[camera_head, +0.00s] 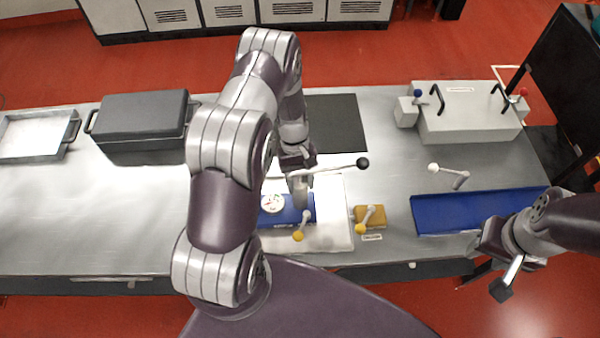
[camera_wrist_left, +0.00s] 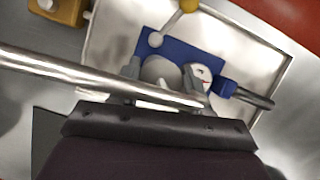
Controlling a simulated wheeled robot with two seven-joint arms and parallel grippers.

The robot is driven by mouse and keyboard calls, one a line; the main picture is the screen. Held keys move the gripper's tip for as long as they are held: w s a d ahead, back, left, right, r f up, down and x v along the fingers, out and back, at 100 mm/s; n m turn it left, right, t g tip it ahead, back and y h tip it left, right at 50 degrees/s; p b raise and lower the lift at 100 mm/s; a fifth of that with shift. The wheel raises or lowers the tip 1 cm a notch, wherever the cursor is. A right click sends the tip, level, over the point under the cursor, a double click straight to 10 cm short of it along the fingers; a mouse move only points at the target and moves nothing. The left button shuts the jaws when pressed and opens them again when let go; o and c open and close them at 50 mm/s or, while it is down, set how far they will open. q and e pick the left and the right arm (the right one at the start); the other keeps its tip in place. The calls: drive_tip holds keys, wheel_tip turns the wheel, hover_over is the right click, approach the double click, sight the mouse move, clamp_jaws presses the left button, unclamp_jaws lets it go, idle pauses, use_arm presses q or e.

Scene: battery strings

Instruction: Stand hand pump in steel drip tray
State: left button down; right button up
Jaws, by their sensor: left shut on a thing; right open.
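The hand pump (camera_head: 290,215) has a blue base, a round white gauge, a yellow-knobbed valve and a long steel lever with a black ball end. It appears upright over the steel drip tray (camera_head: 337,212), within its rim. My left gripper (camera_head: 300,182) comes down from above and is shut on the pump's upper body. The left wrist view shows the blue base (camera_wrist_left: 185,48) inside the outline of the tray (camera_wrist_left: 112,28), with the lever crossing in front. I cannot tell whether the base touches the tray floor. My right gripper (camera_head: 490,268) is open and empty off the front right edge.
A yellow block (camera_head: 370,217) with a lever stands right of the tray. Further right are a blue tray (camera_head: 470,212), a loose handle (camera_head: 450,175) and a grey box (camera_head: 465,125). A dark case (camera_head: 140,125) and shallow tray (camera_head: 35,137) stand left. The bench's left front is clear.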

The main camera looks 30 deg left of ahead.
use_arm(q)
drive_tip(key=shift+w+f, duration=0.15)
drive_tip(key=shift+f, duration=0.15)
drive_tip(key=shift+c, duration=2.4)
unclamp_jaws()
